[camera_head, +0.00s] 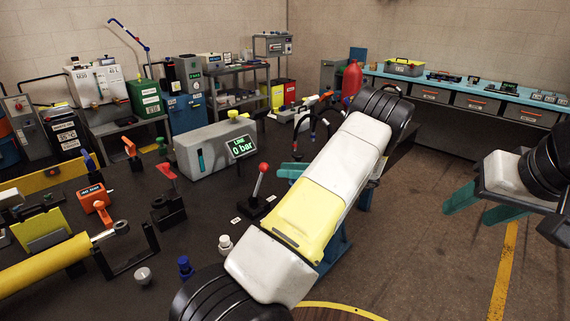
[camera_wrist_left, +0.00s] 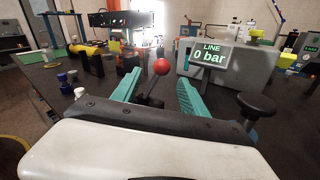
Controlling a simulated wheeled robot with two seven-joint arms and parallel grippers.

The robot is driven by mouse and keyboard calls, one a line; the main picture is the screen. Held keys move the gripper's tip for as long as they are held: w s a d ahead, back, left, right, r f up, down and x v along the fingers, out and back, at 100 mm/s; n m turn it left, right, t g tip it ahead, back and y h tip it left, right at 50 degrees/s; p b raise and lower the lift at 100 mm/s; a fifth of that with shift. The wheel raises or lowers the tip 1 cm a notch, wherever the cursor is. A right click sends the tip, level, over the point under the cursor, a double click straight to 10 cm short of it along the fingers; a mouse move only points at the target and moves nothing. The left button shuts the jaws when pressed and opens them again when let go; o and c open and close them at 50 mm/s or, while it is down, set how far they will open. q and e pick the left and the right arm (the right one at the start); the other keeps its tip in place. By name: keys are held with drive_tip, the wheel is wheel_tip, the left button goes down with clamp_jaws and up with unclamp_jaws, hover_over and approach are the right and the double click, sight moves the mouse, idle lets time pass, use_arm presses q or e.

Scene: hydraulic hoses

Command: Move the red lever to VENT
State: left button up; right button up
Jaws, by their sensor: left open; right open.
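The red-knobbed lever (camera_head: 262,170) rises from a small dark base on the bench and leans slightly right in the head view. Small white labels (camera_head: 236,220) lie beside its base, too small to read. In the left wrist view the lever's red ball (camera_wrist_left: 162,67) stands between and beyond the spread teal fingers of my left gripper (camera_wrist_left: 158,84), apart from them. In the head view my left gripper (camera_head: 292,171) is right of the lever, partly hidden by my arm. My right gripper (camera_head: 480,205) is open and empty above the floor at the right.
A grey box with a display (camera_head: 241,147) reading LINE 0 bar stands behind the lever. A black knob (camera_wrist_left: 257,105) is near the right finger.

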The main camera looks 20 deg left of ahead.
sight(265, 168)
use_arm(q)
drive_tip(key=x, duration=0.7)
drive_tip(key=shift+w+a+r, duration=0.1)
drive_tip(key=shift+a, duration=0.25)
clamp_jaws()
idle(1.1)
